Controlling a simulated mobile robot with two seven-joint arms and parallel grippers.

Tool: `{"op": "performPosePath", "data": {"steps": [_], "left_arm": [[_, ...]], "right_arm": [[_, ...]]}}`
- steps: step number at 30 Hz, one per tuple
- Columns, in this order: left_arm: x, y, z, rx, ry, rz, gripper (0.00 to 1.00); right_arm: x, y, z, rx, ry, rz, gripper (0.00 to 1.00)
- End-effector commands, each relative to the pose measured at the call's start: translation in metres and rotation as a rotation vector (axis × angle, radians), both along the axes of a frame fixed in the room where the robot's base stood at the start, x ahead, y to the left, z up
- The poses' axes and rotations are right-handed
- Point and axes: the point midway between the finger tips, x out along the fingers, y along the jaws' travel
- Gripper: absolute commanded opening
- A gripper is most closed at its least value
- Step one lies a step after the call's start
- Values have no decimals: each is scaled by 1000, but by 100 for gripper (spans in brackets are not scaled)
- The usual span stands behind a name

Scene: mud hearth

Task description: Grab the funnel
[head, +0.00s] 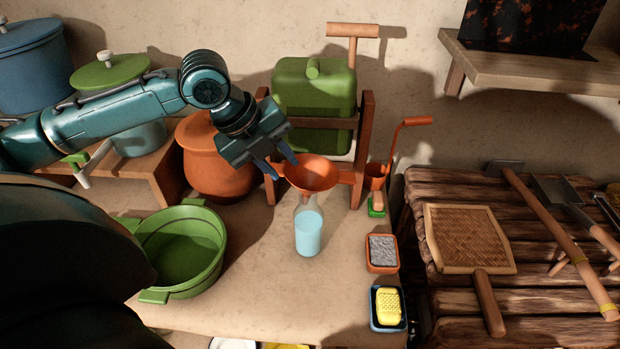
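The orange funnel (312,172) sits in the mouth of a clear bottle (308,228) that holds pale blue liquid. The bottle stands upright on the pale counter. My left gripper (285,170) comes in from the left, with its two dark fingers spread apart. Its fingertips are at the funnel's left rim in the picture; I cannot tell whether they touch it. Nothing shows between the fingers. My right gripper is not in view.
A green jerrycan (315,90) in a wooden frame (364,140) stands behind the funnel. A clay pot (212,165) and green basin (182,250) are left. An orange ladle (392,150) and sponge dishes (382,268) are right. The counter (262,290) in front is clear.

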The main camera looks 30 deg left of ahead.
Motion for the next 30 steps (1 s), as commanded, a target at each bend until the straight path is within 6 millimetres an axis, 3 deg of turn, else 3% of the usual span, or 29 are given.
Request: {"op": "performPosePath", "data": {"steps": [12,20,30], "left_arm": [[13,-9,-48,0,2,0,28],[14,-10,-51,1,1,0,28],[14,-10,-51,0,0,0,3]], "right_arm": [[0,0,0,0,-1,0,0],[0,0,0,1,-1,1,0],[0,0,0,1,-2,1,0]]}}
